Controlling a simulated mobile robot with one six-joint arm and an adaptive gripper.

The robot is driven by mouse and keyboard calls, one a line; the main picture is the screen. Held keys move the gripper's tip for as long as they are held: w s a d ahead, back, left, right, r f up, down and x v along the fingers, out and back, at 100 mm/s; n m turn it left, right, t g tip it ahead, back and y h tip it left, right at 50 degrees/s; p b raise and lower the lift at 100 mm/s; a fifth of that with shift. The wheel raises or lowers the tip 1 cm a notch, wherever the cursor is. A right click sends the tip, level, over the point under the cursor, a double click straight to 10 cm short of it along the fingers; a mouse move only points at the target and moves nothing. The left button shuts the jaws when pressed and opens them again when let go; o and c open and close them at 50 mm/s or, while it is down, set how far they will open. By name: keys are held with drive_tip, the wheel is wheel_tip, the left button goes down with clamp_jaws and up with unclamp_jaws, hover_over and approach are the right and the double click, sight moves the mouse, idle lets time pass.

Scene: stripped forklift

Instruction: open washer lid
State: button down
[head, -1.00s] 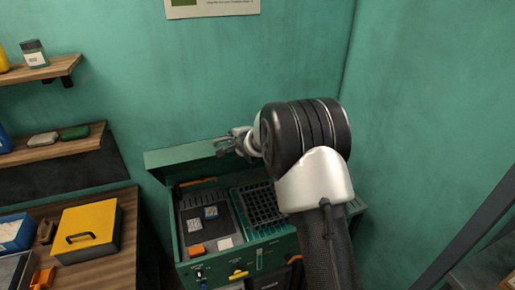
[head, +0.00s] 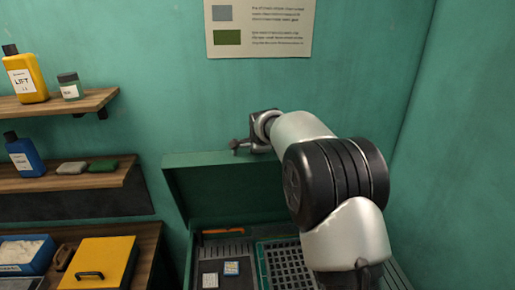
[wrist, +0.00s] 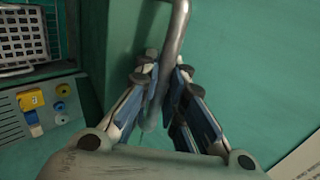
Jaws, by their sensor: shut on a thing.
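The washer is a green box with its lid (head: 245,159) standing raised at the back against the wall. The lid's dark inner face shows in the head view. My gripper (head: 252,147) is at the lid's top edge. In the wrist view, my gripper's blue-padded fingers (wrist: 159,80) are shut around a grey metal bar handle (wrist: 177,25), beside the green lid (wrist: 118,40). The far fingertips partly hide the handle. My arm covers the right part of the washer in the head view.
Inside the washer are a dark grid basket (head: 283,264) and a tray with small packets (head: 231,268). A control panel (wrist: 42,108) shows in the wrist view. Wooden shelves (head: 60,104) and a yellow box (head: 100,262) stand left. The green wall is close behind; a poster (head: 262,28) hangs above.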

drive_tip(key=shift+w+r, duration=0.1)
drive_tip(key=shift+r, duration=0.15)
drive_tip(key=c, duration=1.8)
unclamp_jaws()
drive_tip(key=shift+s+d, duration=0.1)
drive_tip(key=shift+s, duration=0.1)
drive_tip(key=shift+o, duration=0.7)
drive_tip(key=shift+w+f, duration=0.1)
drive_tip(key=v, duration=1.2)
drive_tip(key=s+d+f+n+g+b, duration=0.1)
drive_tip(key=s+d+f+n+b, duration=0.1)
drive_tip(key=s+f+n+b, duration=0.4)
drive_tip(key=s+d+f+n+g+b, duration=0.2)
drive_tip(key=s+f+n+b, duration=0.3)
drive_tip(key=s+f+b, duration=0.6)
drive_tip(key=s+d+f+n+g+b, duration=0.2)
drive_tip(key=s+f+n+b, duration=0.4)
drive_tip(key=s+f, duration=1)
drive_tip(key=s+b, duration=0.3)
drive_tip(key=s, duration=0.9)
drive_tip(key=shift+s+f+n, duration=0.2)
drive_tip(key=shift+s+n, duration=0.1)
drive_tip(key=shift+s, duration=0.1)
